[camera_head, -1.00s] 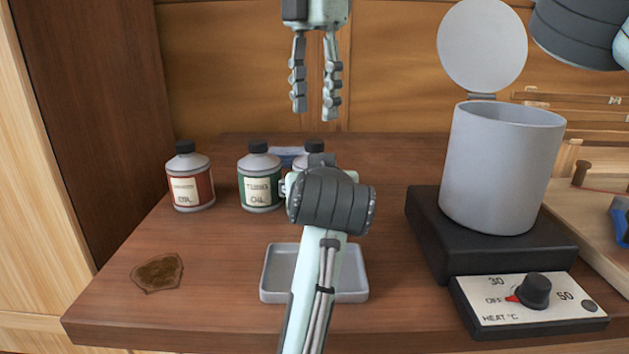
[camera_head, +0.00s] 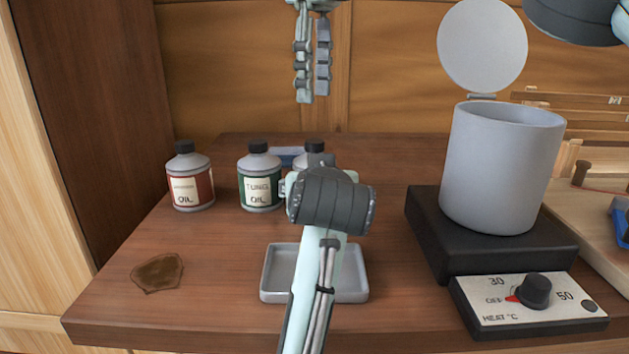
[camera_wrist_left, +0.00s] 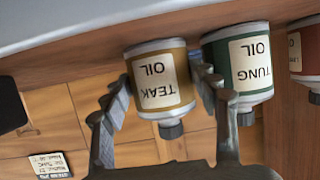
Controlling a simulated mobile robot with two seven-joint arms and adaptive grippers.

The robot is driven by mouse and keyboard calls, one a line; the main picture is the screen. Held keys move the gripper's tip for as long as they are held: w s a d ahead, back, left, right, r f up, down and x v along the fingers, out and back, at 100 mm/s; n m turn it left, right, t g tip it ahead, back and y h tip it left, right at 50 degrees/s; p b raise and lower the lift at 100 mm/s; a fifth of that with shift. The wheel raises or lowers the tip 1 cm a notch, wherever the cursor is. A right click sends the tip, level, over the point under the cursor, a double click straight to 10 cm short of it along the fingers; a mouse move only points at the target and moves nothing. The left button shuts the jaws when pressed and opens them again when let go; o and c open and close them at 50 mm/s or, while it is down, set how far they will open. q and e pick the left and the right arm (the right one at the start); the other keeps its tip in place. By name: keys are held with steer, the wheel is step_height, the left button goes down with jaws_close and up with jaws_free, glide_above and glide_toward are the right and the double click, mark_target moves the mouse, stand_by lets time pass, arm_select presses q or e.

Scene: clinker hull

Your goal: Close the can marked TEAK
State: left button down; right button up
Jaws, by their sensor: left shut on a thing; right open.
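The TEAK can (camera_wrist_left: 160,85) has a brown band and a cream label and shows upside down in the left wrist view. Its dark cap (camera_wrist_left: 171,129) sits on its neck; I cannot tell how tight. In the head view only its top (camera_head: 315,146) shows behind my left arm. My left gripper (camera_wrist_left: 162,92) is shut on this can, one finger on each side; in the head view its fingers are mostly hidden by the wrist. My right gripper (camera_head: 313,97) is open and empty, fingers pointing down, high above the back of the bench.
A green TUNG can (camera_head: 259,178) stands close left of the TEAK can, a red oil can (camera_head: 191,178) further left. A grey tray (camera_head: 281,270) lies partly under my left arm. An open-lidded pot (camera_head: 500,170) stands on a heater (camera_head: 440,240) at right.

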mark_target(315, 141)
stand_by(0.3)
steer(key=shift+f, duration=4)
jaws_close()
steer(key=shift+o, duration=0.7)
jaws_free()
steer(key=shift+r, duration=0.1)
step_height(315, 141, up, 12)
